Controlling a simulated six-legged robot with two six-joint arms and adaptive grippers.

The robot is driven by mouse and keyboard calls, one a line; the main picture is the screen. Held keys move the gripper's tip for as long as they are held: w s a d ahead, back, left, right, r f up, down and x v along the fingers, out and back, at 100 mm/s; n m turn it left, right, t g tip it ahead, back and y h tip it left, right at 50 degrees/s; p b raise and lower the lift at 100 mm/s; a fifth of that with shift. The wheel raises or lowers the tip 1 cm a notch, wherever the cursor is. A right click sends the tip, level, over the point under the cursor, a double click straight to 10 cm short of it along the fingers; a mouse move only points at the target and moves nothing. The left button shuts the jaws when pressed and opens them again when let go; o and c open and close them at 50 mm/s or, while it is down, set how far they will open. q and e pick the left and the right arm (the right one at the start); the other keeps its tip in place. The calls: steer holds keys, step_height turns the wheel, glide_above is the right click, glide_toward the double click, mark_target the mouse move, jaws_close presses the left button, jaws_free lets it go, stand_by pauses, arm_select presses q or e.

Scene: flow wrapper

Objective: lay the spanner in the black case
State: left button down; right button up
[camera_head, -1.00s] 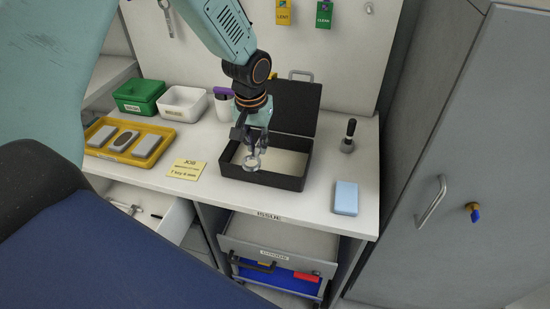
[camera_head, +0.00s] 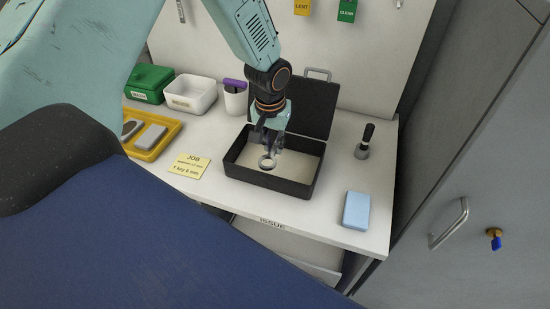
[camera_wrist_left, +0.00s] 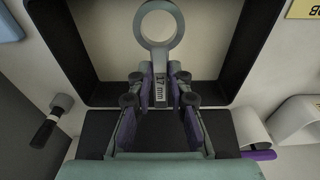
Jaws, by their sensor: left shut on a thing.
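The black case (camera_head: 262,187) stands open on the white worktop, its lid raised at the back and its inside pale. My left gripper (camera_head: 270,150) is over the case, shut on the spanner (camera_head: 267,163). In the left wrist view the spanner (camera_wrist_left: 159,25) shows a large grey ring end and a shank marked "17 mm", held between the fingers of the left gripper (camera_wrist_left: 159,85). The ring lies over the case's pale floor; whether it touches the floor I cannot tell. My right gripper is not in view.
A yellow tray (camera_head: 173,131) with grey blocks, a green box (camera_head: 148,85), a white bin (camera_head: 190,94) and a cup (camera_head: 235,101) stand left of the case. A yellow job note (camera_head: 189,166) lies nearer. A black-handled tool (camera_head: 365,142) and a blue block (camera_head: 356,210) are at the right.

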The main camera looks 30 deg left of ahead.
mark_target(276, 167)
arm_select(q)
steer(key=shift+d+f, duration=0.45)
steer(key=shift+f, duration=0.6)
steer(key=f, duration=0.3)
steer(key=shift+a+f, duration=0.25)
steer(key=shift+a, duration=0.1)
steer(key=shift+d+r, duration=0.15)
steer(key=shift+d, duration=0.1)
steer(key=shift+f, duration=0.2)
steer(key=c, duration=1.3)
jaws_free()
steer(key=shift+a, duration=0.15)
steer(key=shift+o, duration=0.2)
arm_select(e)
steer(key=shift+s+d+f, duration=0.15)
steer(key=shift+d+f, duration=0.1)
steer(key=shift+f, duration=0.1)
arm_select(q)
steer(key=shift+d, duration=0.2)
